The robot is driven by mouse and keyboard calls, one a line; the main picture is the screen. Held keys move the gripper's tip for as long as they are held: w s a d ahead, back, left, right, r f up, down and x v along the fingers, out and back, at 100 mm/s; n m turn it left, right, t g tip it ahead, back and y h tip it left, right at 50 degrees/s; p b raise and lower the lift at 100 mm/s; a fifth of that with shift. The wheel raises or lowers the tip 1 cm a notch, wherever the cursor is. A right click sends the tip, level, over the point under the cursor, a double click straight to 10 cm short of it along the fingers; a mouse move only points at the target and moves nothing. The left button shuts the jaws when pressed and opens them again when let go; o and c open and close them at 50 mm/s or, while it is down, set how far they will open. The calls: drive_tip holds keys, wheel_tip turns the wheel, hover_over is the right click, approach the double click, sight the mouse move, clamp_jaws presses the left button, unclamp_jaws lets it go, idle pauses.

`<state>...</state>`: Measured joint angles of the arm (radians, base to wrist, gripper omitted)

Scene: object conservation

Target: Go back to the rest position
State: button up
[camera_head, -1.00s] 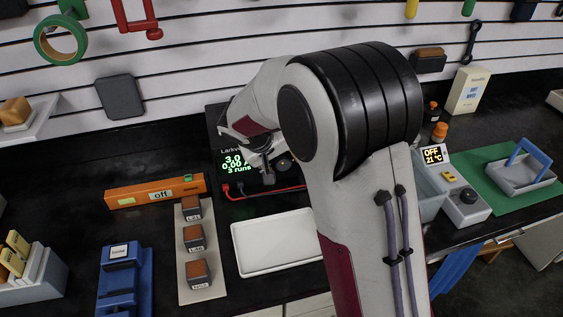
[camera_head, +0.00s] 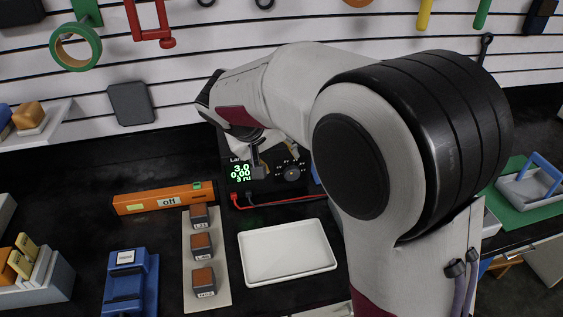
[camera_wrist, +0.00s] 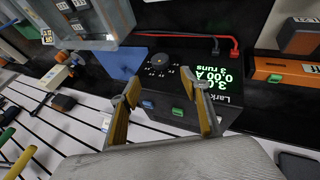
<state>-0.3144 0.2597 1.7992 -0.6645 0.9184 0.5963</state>
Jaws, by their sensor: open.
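My gripper (camera_wrist: 165,95) is open in the wrist view, with two yellow-padded fingers apart and nothing between them. The black power supply (camera_wrist: 230,40) lies beyond the fingers there, upside down in the picture. In the head view my arm partly covers the power supply (camera_head: 240,190), whose green display reads 3.0, 0.00 and a cut-off runs line. In the wrist view the display also reads 3 runs. My gripper shows only in part in the head view (camera_head: 258,166), in front of the power supply; its fingertips are hard to make out.
An orange bar marked off (camera_head: 165,198), a strip with three dark blocks (camera_head: 216,290), a white tray (camera_head: 288,252) and a blue device (camera_head: 126,285) stand on the black bench. A slatted wall (camera_head: 200,50) with hung tools is behind. A green mat (camera_head: 515,215) lies at right.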

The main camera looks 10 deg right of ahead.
drive_tip(key=shift+s+a+r, duration=0.2)
drive_tip(key=shift+r, duration=0.15)
